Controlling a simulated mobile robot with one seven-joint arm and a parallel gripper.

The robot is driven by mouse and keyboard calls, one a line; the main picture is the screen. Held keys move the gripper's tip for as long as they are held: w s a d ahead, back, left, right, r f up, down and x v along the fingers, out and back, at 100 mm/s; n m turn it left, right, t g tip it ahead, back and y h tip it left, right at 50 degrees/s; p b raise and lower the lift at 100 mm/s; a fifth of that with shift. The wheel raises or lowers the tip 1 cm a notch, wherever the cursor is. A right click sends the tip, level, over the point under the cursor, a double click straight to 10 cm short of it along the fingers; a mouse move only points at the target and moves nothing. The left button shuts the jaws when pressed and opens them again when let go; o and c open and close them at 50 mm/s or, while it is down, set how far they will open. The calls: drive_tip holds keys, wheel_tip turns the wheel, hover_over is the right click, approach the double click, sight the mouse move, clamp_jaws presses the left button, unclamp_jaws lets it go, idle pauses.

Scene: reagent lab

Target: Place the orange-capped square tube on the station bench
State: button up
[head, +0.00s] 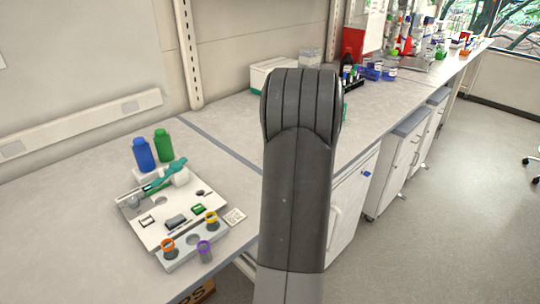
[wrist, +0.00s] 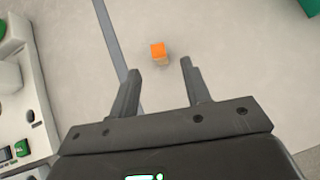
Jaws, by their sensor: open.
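The orange-capped square tube (wrist: 159,53) shows in the wrist view, its square orange cap above a short tan body. It is on the pale bench top (wrist: 210,30), right of a grey seam. My gripper (wrist: 160,67) is open, with one fingertip to each side of the tube in the picture. The tube appears beyond the fingertips, with nothing held. In the head view my arm covers the middle of the bench (head: 225,112), and I cannot make out the square tube or my gripper there.
A white tray (head: 130,208) with small parts lies on the left bench. Beside it a white rack (head: 180,263) holds orange, yellow and purple-topped tubes. Blue (head: 144,155) and green (head: 164,146) bottles stand behind. A white box (head: 270,75) and crowded labware are further right.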

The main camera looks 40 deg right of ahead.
drive_tip(key=x, duration=0.9)
drive_tip(key=shift+w+a, duration=0.1)
drive_tip(key=shift+w, duration=0.1)
drive_tip(key=shift+c, duration=0.5)
clamp_jaws()
